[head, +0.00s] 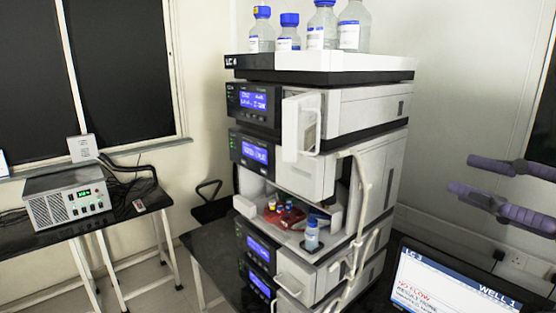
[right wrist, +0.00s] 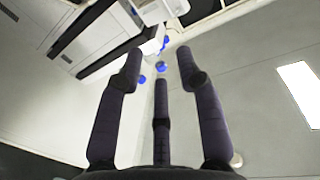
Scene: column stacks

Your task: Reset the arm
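My right gripper (head: 464,174) comes in from the right edge in the head view, with dark purple fingers pointing left. It is right of the instrument stack (head: 318,160) and apart from it, above the monitor. In the right wrist view, the fingers of the right gripper (right wrist: 160,62) are spread and nothing is between them. The stack and blue bottle caps show beyond the fingertips. My left gripper is not in view.
Blue-capped bottles (head: 322,26) stand on top of the stack. A small bottle (head: 312,236) and a red holder (head: 284,216) sit in its open bay. A monitor (head: 450,284) stands at the lower right. A power supply (head: 66,200) sits on the left table.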

